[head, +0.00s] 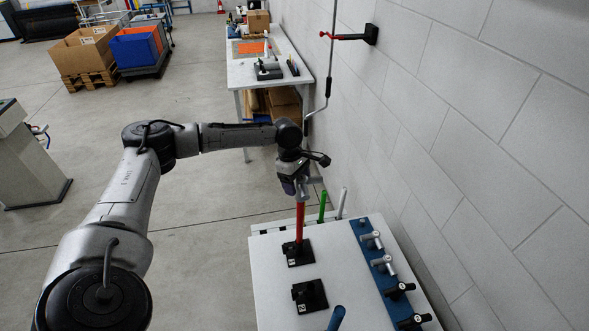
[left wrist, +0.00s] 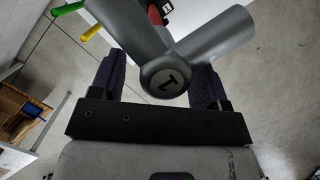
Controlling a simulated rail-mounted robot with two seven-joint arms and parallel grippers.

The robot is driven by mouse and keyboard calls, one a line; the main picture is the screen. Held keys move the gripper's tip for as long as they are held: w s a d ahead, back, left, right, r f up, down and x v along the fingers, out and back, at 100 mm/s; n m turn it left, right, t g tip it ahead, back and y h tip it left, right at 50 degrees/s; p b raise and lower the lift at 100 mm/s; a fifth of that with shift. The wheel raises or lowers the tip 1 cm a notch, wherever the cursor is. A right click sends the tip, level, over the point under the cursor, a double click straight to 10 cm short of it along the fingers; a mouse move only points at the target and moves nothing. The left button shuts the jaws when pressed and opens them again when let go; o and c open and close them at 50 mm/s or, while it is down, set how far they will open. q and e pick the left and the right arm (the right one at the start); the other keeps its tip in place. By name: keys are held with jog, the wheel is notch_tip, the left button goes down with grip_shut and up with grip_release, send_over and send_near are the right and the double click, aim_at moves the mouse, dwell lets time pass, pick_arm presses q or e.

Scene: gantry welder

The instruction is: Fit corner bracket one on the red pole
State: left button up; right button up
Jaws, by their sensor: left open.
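Corner bracket one (left wrist: 163,78), a grey joint of short tubes with a "1" on its round end, is between the fingers of my left gripper (left wrist: 156,88) in the left wrist view. The fingers are open, one on each side of it. In the head view, bracket one (head: 303,193) is at the top of the upright red pole (head: 300,224), under my left gripper (head: 297,187). The red pole stands in a black base marked 1 (head: 299,256). How far the bracket sits down on the pole is hard to tell. My right gripper is not in view.
A blue rack (head: 364,229) on the white table (head: 270,290) holds grey and black fittings. A black base marked 2 (head: 310,300), a green pole (head: 322,207), a white pole (head: 341,203) and a blue pole (head: 337,318) are near. A block wall (head: 470,150) bounds the right side.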

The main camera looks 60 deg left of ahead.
pick_arm(q)
jog(key=b+v, duration=0.1)
jog(key=v, duration=1.2)
jog(key=shift+r, duration=0.25)
jog(key=shift+a, duration=0.15)
